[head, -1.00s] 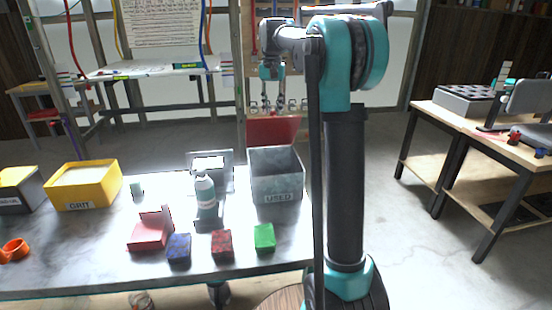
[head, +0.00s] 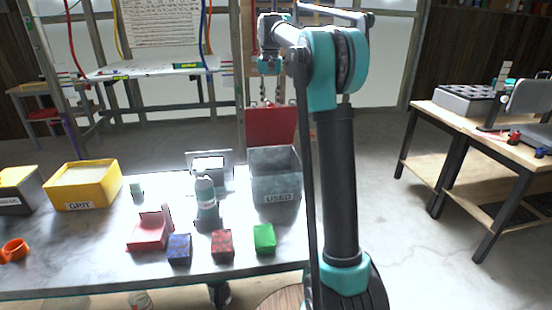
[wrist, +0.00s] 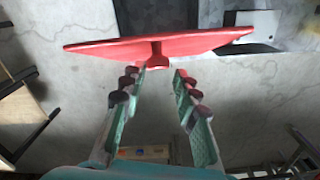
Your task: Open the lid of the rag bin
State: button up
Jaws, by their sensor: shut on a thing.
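The rag bin is a grey box labelled USED (head: 275,185), standing on the bench. Its red lid (head: 270,124) stands raised at the bin's back edge, and the open inside of the bin shows. My gripper (head: 268,102) is at the lid's top edge. In the wrist view the red lid (wrist: 200,43) runs across the picture as a thin slab. Its small red handle (wrist: 158,57) sits between my fingertips (wrist: 159,72), and my gripper is shut on it. The exact contact of the fingertips is hard to make out.
A yellow GRIT bin (head: 85,185) is at left. Clear floor lies behind the lid.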

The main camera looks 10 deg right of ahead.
jog(key=shift+w+a+r, duration=0.1)
jog(key=shift+w+a, duration=0.05)
jog(key=shift+w, duration=0.15)
jog(key=shift+w, duration=2.65)
jog(key=shift+w+f, duration=0.2)
jog(key=shift+w, duration=0.65)
jog(key=shift+w+f, duration=0.15)
jog(key=shift+w, duration=0.75)
jog(key=shift+w+f, duration=0.2)
jog(key=shift+w, duration=0.65)
jog(key=o, duration=0.4)
jog(key=shift+o, duration=0.2)
